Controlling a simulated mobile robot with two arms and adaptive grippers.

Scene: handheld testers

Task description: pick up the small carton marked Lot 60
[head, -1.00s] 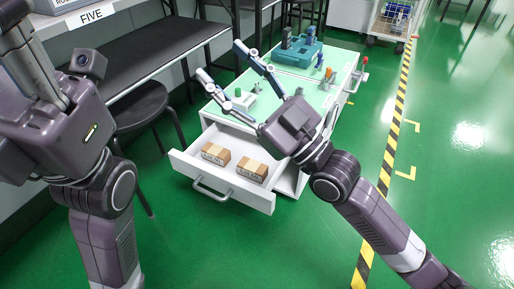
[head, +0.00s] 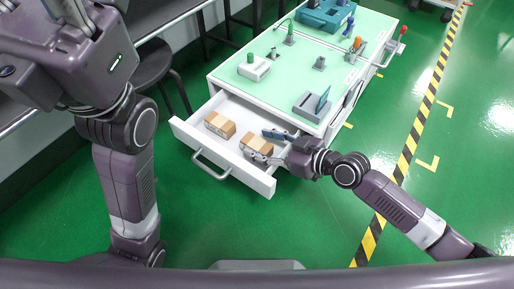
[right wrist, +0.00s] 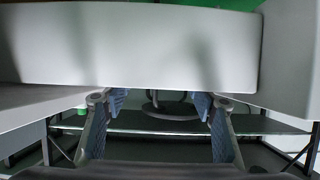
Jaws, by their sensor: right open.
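Two small tan cartons lie in the open white drawer (head: 232,109). The left carton (head: 219,125) is nearer the drawer's left side, and the right carton (head: 258,141) is nearer its right side. The marks on both are too small to read, so I cannot tell which is Lot 60. My right gripper (head: 256,144) is open, with one finger on the far side of the right carton and one on the near side. I cannot tell whether they touch it. In the right wrist view the open fingers (right wrist: 158,102) show no carton between them. My left gripper's fingers are out of view.
The pale green cabinet top (head: 300,62) above the drawer carries testers, including a grey one (head: 312,106) near the right arm. The drawer's white wall fills the upper right wrist view (right wrist: 140,45). A black stool (head: 152,62) stands left of the drawer.

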